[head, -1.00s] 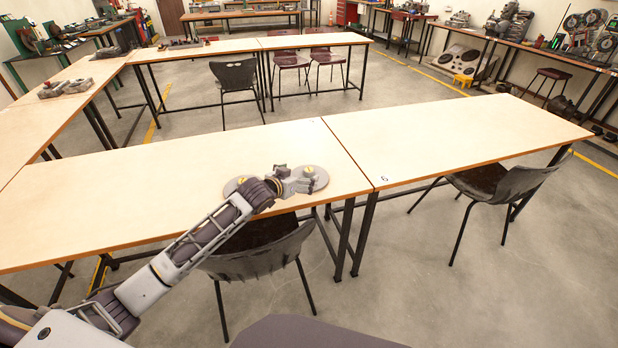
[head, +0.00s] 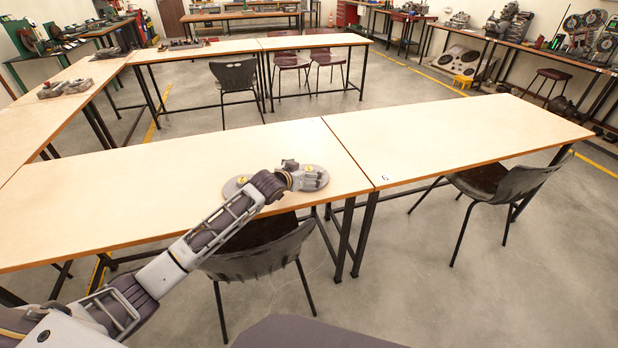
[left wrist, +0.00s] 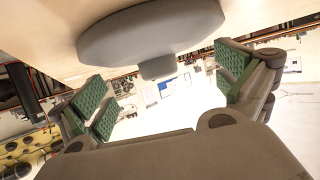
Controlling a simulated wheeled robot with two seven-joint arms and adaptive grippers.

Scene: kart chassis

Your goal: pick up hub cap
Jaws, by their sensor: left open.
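The left hub cap (head: 231,187) is partly hidden behind my left wrist. The right hub cap (head: 321,183) is partly covered by my left gripper (head: 300,174). In the left wrist view a grey hub cap (left wrist: 150,27) fills the top, and its small stub (left wrist: 157,68) shows between the spread green-padded fingers of my left gripper (left wrist: 162,82). The fingers are open and look apart from the stub. My right gripper is not in view.
The near table (head: 120,205) is bare around the hub caps. Another bare table (head: 440,135) adjoins it on the right. A dark chair (head: 255,255) stands at the near table's front, below my left arm. Another chair (head: 500,188) stands at the right.

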